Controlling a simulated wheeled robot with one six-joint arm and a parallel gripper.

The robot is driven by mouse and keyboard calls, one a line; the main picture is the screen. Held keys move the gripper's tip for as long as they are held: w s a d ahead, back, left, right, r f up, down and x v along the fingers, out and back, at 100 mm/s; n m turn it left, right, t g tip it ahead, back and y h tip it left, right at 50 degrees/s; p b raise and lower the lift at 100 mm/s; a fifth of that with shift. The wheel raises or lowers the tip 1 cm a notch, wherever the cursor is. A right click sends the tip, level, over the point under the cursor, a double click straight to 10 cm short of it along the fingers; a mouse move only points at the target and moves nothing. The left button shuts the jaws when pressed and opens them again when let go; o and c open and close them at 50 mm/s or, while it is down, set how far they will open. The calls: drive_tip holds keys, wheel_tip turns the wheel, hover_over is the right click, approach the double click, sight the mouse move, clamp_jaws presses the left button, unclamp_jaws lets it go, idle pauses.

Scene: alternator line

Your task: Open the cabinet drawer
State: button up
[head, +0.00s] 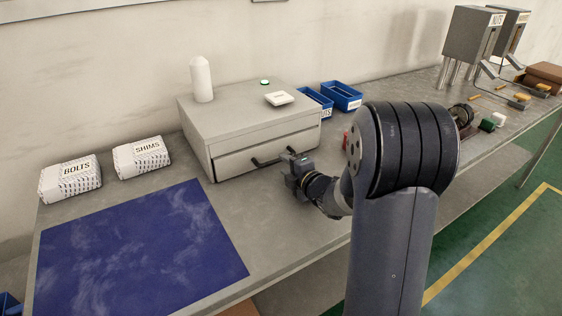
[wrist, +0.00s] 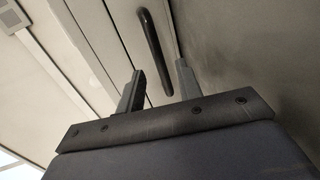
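The grey cabinet (head: 235,118) stands on the bench against the wall. Its drawer front (head: 235,160) looks shut, with a dark bar handle (head: 268,162) across it. In the wrist view the handle (wrist: 152,45) runs steeply down the pale drawer front (wrist: 95,40). My gripper (head: 292,160) is at the right part of the handle and hides some of it in the head view. In the wrist view my gripper (wrist: 160,72) is open, its two fingers apart with the handle's lower end between them. I cannot tell if either finger touches the handle.
Bags of bolts (head: 70,180) and shims (head: 141,159) lie left. A blue mat (head: 140,250) covers the front left bench.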

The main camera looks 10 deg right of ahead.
drive_tip(key=shift+x, duration=1.45)
clamp_jaws()
